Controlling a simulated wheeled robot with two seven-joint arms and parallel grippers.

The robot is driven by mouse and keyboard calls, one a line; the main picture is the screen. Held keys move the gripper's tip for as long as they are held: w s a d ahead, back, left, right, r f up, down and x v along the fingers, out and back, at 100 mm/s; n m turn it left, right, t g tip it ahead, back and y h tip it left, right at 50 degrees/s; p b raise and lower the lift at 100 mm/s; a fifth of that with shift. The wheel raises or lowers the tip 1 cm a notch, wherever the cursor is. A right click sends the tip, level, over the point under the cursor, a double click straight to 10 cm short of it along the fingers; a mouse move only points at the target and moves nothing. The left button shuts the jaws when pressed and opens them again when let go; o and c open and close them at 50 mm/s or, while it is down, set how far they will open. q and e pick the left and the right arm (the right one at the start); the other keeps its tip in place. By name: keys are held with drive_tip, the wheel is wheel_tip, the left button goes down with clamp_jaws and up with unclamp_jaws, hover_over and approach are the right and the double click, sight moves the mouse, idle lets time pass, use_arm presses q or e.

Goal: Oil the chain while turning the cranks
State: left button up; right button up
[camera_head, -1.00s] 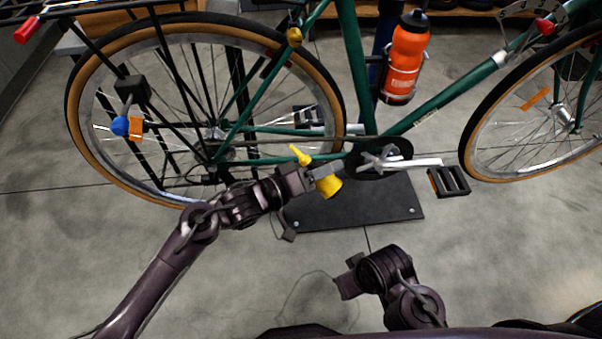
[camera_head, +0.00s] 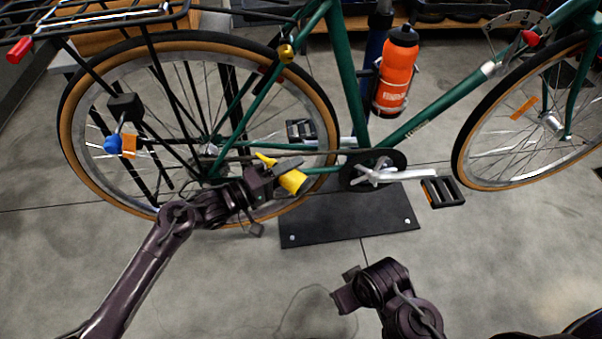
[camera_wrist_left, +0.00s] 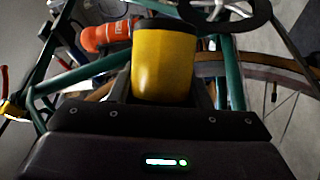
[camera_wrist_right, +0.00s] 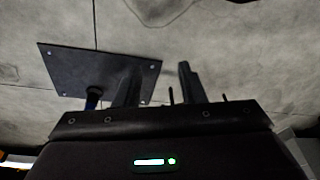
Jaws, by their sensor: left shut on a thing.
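My left gripper (camera_head: 278,170) is shut on a yellow oil bottle (camera_head: 294,182), held tilted with its yellow nozzle (camera_head: 265,160) close to the lower run of the chain, behind the crank. Contact cannot be told. The bottle also fills the middle of the left wrist view (camera_wrist_left: 163,62). The chain (camera_head: 240,158) runs between the rear hub and the dark chainring (camera_head: 355,172). The silver crank arm (camera_head: 405,174) points right, with a black pedal (camera_head: 443,191) at its end. My right gripper (camera_head: 345,290) is low in front of the bike; its fingers (camera_wrist_right: 155,85) are apart and empty.
The green bicycle (camera_head: 345,75) stands over a dark base plate (camera_head: 350,225) on the grey floor. An orange water bottle (camera_head: 397,75) is on its frame. A blue knob (camera_head: 113,144) shows by the rear wheel. Floor in front is clear.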

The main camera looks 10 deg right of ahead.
use_arm(q)
drive_tip(key=shift+w+a+f, duration=0.15)
drive_tip(key=shift+w+a, duration=0.5)
drive_tip(key=shift+w, duration=0.05)
drive_tip(key=shift+w+a+n, duration=0.1)
drive_tip(key=shift+n, duration=0.2)
use_arm(e)
drive_tip(key=shift+o, duration=2)
drive_tip(key=n+t+h, duration=0.1)
drive_tip(key=n+t, duration=1.3)
drive_tip(key=t, duration=0.2)
approach(450, 205)
drive_tip(key=w, duration=1.2)
drive_tip(key=shift+w+a, duration=0.1)
drive_tip(key=shift+w, duration=0.2)
clamp_jaws()
